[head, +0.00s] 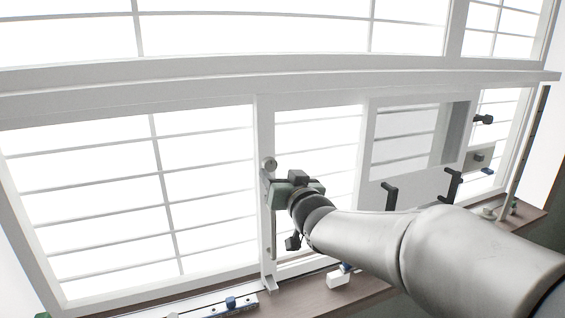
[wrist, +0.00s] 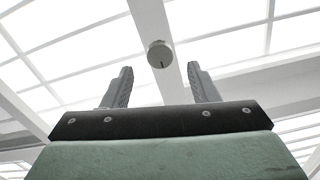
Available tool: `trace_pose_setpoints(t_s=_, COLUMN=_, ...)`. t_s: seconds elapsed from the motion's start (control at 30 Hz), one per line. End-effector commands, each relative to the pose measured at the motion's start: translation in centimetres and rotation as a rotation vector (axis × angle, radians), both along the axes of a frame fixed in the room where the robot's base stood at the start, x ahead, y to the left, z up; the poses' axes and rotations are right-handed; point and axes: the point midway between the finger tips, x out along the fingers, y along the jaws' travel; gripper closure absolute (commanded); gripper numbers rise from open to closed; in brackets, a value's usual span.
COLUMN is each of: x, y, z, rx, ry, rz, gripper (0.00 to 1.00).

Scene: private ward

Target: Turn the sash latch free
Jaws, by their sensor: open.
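The sash latch looks like a small round grey knob with a dark mark on it. It sits on a white window upright in the wrist view (wrist: 160,54), and it also shows in the head view (head: 269,164). My gripper (wrist: 162,85) is open, with its two grey fingers apart. In the wrist view the knob appears between and beyond the fingertips, and I see no contact. In the head view my gripper (head: 275,178) is just below the knob, and its fingers are mostly hidden by the wrist.
White window frames with bright panes fill the background. Black handles (head: 389,195) are to the right of my wrist, beside my arm. A brown sill (head: 375,292) runs below, with a white block (head: 340,279) and a blue-topped fitting (head: 231,302) near it.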

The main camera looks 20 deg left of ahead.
Motion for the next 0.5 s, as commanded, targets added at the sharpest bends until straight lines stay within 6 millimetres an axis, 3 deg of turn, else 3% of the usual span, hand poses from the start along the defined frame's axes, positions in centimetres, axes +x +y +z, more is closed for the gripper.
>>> trace_pose_setpoints(t_s=0.23, x=3.3, y=2.6, z=0.1, rx=-0.001, ry=0.002, rz=0.0, gripper=0.46)
trace_pose_setpoints(t_s=0.5, x=4.5, y=3.5, z=0.0, rx=0.0, ry=0.0, rz=-0.001, gripper=0.46)
